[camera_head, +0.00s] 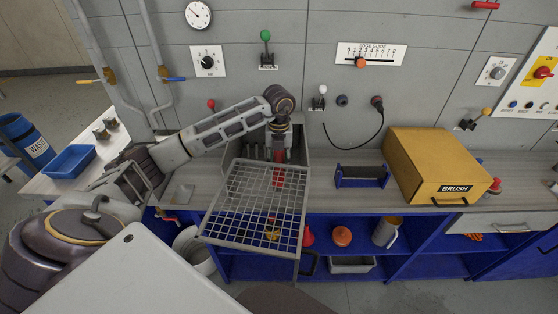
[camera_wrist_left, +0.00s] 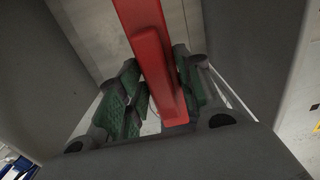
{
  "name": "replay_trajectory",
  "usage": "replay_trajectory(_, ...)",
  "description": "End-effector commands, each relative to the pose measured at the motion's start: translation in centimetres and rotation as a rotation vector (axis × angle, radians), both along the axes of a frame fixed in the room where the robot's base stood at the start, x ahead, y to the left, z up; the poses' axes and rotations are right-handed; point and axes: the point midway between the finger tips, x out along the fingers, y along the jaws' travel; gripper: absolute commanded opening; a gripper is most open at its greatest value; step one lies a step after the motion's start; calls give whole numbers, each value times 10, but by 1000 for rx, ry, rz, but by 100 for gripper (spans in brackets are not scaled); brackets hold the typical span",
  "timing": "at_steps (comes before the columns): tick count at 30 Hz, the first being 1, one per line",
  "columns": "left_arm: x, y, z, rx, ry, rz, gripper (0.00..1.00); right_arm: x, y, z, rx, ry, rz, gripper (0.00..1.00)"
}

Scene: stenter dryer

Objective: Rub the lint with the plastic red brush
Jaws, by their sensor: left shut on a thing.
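My left gripper (camera_head: 279,152) reaches over the wall side of the wire mesh screen (camera_head: 228,200), at the opening of a grey metal box (camera_head: 293,158). It is shut on the plastic red brush (camera_head: 278,178), whose red body shows just below the fingers, at the far edge of the screen. In the left wrist view the red brush (camera_wrist_left: 152,60) runs between the green-padded fingers. Its bristles are not clear. I cannot make out the lint, nor whether the brush touches the mesh. My right gripper is out of view.
A yellow box labelled BRUSH (camera_head: 438,166) and a dark blue rack (camera_head: 361,177) stand on the counter to the right. A blue tray (camera_head: 69,161) lies at left. Shelves below hold a jug (camera_head: 386,231) and an orange item (camera_head: 342,236). Knobs and levers line the wall.

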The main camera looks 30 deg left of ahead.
Motion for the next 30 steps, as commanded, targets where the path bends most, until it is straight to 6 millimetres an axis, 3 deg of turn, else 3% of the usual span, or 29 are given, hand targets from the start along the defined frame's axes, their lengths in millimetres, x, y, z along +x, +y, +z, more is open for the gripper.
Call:
replay_trajectory(8,0,0,-8,0,0,0,16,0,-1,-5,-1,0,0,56)
replay_trajectory(22,0,0,-41,-1,-1,0,16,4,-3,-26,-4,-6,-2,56)
replay_trajectory(30,0,0,-56,1,-1,0,16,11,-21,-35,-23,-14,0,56)
